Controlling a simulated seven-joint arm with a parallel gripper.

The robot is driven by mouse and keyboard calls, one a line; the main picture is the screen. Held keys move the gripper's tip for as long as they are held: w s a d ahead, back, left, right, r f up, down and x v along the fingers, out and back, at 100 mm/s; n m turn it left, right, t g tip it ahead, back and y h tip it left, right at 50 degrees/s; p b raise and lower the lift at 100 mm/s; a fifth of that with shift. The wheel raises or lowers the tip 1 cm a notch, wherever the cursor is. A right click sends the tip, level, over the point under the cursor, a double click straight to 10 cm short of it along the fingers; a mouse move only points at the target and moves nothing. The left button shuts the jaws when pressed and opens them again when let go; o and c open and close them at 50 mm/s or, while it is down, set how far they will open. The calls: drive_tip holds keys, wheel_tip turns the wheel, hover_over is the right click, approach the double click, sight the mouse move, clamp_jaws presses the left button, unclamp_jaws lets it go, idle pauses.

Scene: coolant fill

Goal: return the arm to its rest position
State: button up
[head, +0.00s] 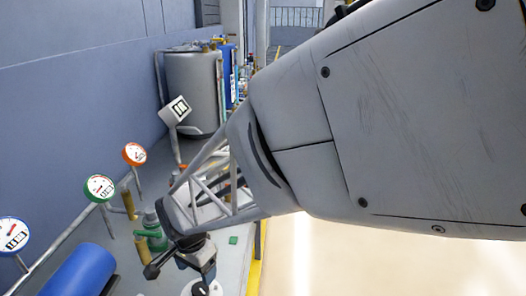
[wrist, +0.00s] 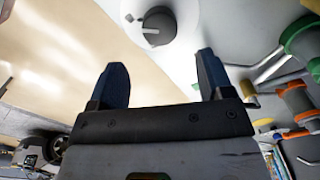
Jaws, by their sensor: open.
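My arm fills the right and middle of the head view and reaches down to the lower left. My gripper (head: 188,262) hangs over the front edge area of a grey bench. In the wrist view my gripper (wrist: 160,72) has its two dark fingers spread wide with nothing between them. A grey round cap or knob (wrist: 152,27) with a pale mark lies beyond the fingertips, apart from them. In the head view a white round part with a dark top (head: 200,288) shows just below the gripper, partly cut off by the frame edge.
Three gauges, blue (head: 13,236), green (head: 99,188) and orange (head: 134,154), stand along the wall on the left. A blue cylinder (head: 80,272) lies at lower left. A grey tank (head: 193,88) stands behind. The pale floor (head: 350,262) at right looks clear.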

drive_tip(key=d+r+n+t, duration=0.1)
drive_tip(key=d+r, duration=0.4)
drive_tip(key=d, duration=0.6)
drive_tip(key=d+r+n, duration=0.1)
drive_tip(key=d+r, duration=0.5)
drive_tip(key=d, duration=0.5)
drive_tip(key=s+d+r+n, duration=0.1)
drive_tip(key=s+d+r, duration=0.1)
drive_tip(key=s+d, duration=0.3)
drive_tip(key=s+d+r+n+t, duration=0.1)
drive_tip(key=s+d, duration=0.3)
drive_tip(key=d, duration=0.7)
drive_tip(key=shift+s+d+r+n+t, duration=0.3)
drive_tip(key=shift+s+d+r+n, duration=0.1)
drive_tip(key=shift+r, duration=0.3)
drive_tip(key=shift+w, duration=0.1)
idle(3.4)
